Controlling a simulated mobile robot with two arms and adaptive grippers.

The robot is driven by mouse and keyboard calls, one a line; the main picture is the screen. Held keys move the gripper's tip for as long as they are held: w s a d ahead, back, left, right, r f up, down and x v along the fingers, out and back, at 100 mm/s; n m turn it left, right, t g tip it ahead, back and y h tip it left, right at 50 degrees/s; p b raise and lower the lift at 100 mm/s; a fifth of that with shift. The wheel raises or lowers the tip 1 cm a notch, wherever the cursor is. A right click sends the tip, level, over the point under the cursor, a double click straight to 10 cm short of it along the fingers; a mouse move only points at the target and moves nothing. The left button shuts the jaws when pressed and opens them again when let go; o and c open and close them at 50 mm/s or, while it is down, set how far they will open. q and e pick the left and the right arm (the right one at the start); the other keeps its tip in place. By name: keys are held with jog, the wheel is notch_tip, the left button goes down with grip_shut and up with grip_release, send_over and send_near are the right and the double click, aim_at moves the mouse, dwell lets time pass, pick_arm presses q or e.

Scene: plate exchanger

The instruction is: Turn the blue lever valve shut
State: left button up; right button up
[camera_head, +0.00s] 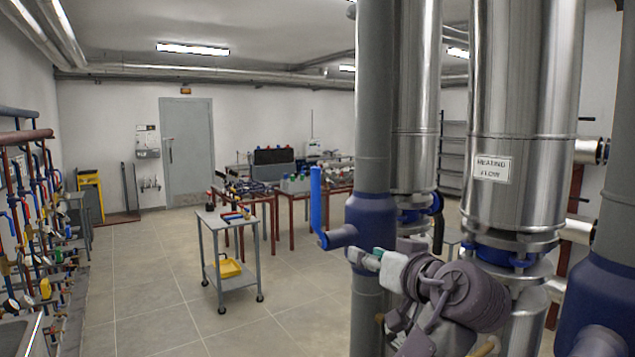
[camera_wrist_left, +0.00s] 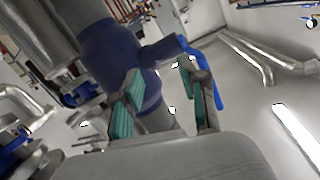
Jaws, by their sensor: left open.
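The blue lever (camera_head: 316,200) stands upright in the head view, left of the dark blue valve body (camera_head: 370,215) on a grey vertical pipe. Its lower end joins a short blue stem. My left gripper (camera_head: 362,256) is open just below the stem, in front of the pipe. In the left wrist view, the valve body (camera_wrist_left: 108,55) is ahead and the lever (camera_wrist_left: 219,95) runs down beside the right finger, partly hidden by it. The teal-padded fingers of my left gripper (camera_wrist_left: 160,78) are apart with nothing clearly between them; contact with the lever cannot be told. My right gripper is not in view.
Large steel cylinders (camera_head: 525,110) stand close on the right, one labelled "HEATING FLOW". Another blue-banded pipe (camera_head: 600,290) is at the right edge. A grey trolley (camera_head: 231,285) and red-legged tables stand behind. Open tiled floor lies to the left.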

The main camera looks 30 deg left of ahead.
aim_at(319, 182)
pick_arm(q)
jog(key=s+r+n+g+y, duration=0.2)
jog(key=s+r+n+y, duration=0.15)
jog(key=r, duration=0.85)
jog(key=shift+n+h, duration=0.35)
jog(key=shift+n, duration=0.1)
jog(key=p+x, duration=0.7)
jog(key=x, duration=0.5)
jog(key=shift+w+a+f, duration=0.1)
jog(key=shift+w+a, duration=0.15)
jog(key=shift+a, duration=0.3)
grip_shut()
